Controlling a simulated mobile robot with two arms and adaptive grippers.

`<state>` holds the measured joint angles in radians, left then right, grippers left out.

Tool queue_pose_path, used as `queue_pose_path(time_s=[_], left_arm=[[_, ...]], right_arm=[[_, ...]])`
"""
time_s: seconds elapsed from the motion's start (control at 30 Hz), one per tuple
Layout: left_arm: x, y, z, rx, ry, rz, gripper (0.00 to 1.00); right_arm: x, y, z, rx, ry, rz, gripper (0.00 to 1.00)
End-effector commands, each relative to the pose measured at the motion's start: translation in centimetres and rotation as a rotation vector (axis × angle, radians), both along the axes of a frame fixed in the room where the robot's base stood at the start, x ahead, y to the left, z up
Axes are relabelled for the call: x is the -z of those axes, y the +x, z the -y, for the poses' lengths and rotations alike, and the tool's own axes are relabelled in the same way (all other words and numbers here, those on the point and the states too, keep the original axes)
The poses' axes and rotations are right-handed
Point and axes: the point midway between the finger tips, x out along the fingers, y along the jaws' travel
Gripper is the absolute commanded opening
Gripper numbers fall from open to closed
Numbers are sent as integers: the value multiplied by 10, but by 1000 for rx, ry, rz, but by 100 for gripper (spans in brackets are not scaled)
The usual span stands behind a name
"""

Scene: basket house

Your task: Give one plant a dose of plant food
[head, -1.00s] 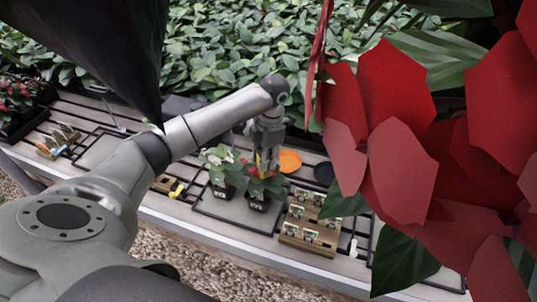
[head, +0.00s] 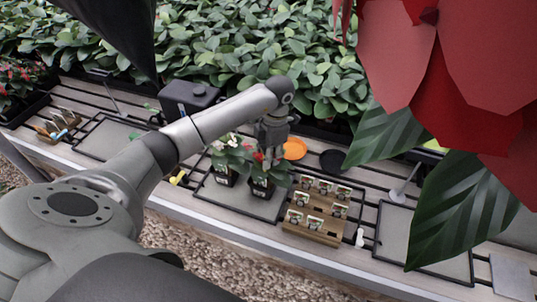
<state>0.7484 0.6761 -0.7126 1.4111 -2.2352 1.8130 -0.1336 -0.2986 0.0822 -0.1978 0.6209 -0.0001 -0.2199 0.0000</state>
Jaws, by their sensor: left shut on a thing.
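Two small potted plants stand side by side on a grey mat (head: 236,197) on the bench: a white-flowered plant (head: 226,156) on the left and a red-flowered plant (head: 262,180) on the right, both in black pots. My left gripper (head: 270,155) points down just above the red-flowered plant, at its leaves. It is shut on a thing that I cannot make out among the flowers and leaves. I cannot tell whether that thing touches the plant or its soil. My right gripper is not in view.
A wooden rack (head: 304,230) of small labelled items stands right of the plants. An orange disc (head: 294,149) and a black disc (head: 333,160) lie behind. A black container (head: 188,98) stands at the back. Large red leaves (head: 440,60) block the upper right.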

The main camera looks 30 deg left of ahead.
Motion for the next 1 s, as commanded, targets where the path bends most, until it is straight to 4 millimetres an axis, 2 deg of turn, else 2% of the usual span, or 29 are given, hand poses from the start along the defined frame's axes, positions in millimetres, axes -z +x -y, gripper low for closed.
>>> queue_pose_path(time_s=[1.0], left_arm=[[7,0,0,-1,0,1,11]], right_arm=[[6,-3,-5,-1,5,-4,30]])
